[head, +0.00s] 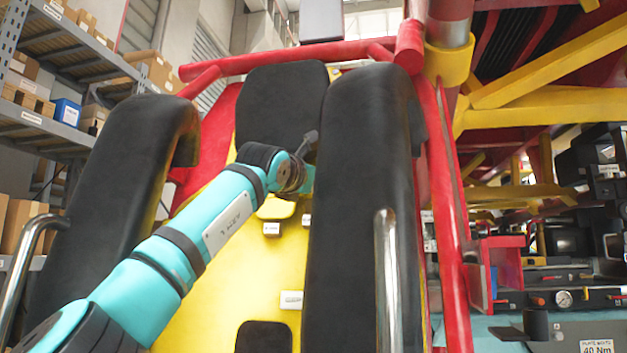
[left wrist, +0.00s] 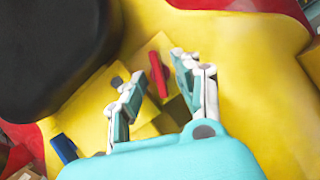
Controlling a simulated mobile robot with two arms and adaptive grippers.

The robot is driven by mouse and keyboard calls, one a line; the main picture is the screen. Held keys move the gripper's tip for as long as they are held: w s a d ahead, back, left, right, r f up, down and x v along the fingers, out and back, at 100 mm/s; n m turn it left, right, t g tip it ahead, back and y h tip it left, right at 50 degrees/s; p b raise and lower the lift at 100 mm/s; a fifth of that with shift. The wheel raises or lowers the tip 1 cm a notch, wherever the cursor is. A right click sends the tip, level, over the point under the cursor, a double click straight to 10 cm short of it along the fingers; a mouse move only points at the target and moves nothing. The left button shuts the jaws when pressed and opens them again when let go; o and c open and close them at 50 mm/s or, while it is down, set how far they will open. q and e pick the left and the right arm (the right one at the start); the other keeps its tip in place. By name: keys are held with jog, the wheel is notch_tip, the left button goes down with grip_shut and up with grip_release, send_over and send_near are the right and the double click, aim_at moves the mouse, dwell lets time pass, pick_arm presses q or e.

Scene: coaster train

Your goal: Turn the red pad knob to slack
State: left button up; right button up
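In the left wrist view a red bar-shaped knob (left wrist: 158,75) stands on a yellow block, just beyond and between my fingertips. My left gripper (left wrist: 154,84) is open, one finger on each side of the knob's line; I cannot tell if either touches it. A blue bar (left wrist: 64,148) sits to the left on the yellow surface. In the head view my left arm reaches between two black shoulder pads to the seat; its fingers and the red knob are hidden there. My right gripper is not in view.
The left black pad (head: 120,190) and right black pad (head: 365,200) flank my arm. A black headrest (head: 282,105) is behind. Metal grab bars (head: 388,280) stand at the front. Shelves with boxes (head: 70,85) are left; a red and yellow frame (head: 540,105) is right.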

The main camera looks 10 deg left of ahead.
pick_arm(q)
jog(key=s+a+f, duration=0.1)
jog(key=s, duration=1.1)
jog(key=shift+a+f, duration=0.3)
jog(key=shift+a, duration=0.05)
jog(key=shift+w, duration=0.1)
dwell(0.3)
